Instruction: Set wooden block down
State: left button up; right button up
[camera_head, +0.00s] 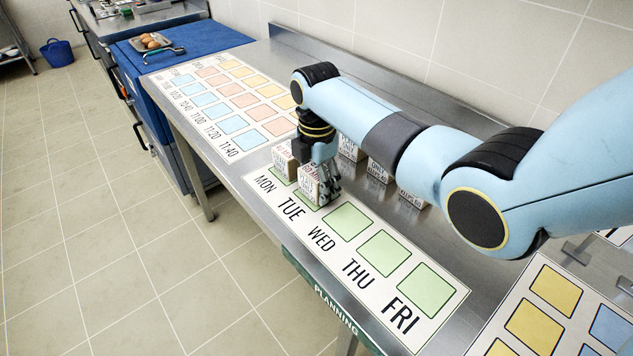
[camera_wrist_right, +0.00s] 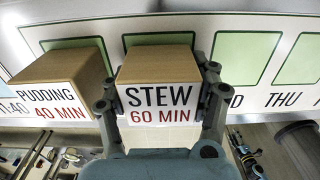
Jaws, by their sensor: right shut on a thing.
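My right gripper (camera_head: 321,178) is shut on a wooden block (camera_head: 308,185) with a white label. In the right wrist view, the block (camera_wrist_right: 157,64) reads "STEW 60 MIN", and the fingers (camera_wrist_right: 160,98) press its left and right sides. It is upright over the green TUE square (camera_wrist_right: 158,41), whose far part shows behind it. I cannot tell if its underside touches the board. The "PUDDING 40 MIN" block (camera_wrist_right: 62,78) stands beside it on the MON square, apart from it; it also shows in the head view (camera_head: 283,160). My left gripper is not in view.
The WED (camera_head: 347,222), THU (camera_head: 384,253) and FRI (camera_head: 424,289) squares are empty. Several labelled blocks (camera_head: 377,171) stand behind the weekday board, partly hidden by my arm. A time chart (camera_head: 222,105) lies further left. A blue mat (camera_head: 190,42) holds a tray of eggs (camera_head: 151,41).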

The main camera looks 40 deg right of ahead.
jog(key=shift+f, duration=0.2)
jog(key=o, duration=1.3)
jog(key=shift+f, duration=0.1)
jog(key=shift+c, duration=0.2)
notch_tip(320, 180, up, 12)
jog(key=shift+r, duration=0.2)
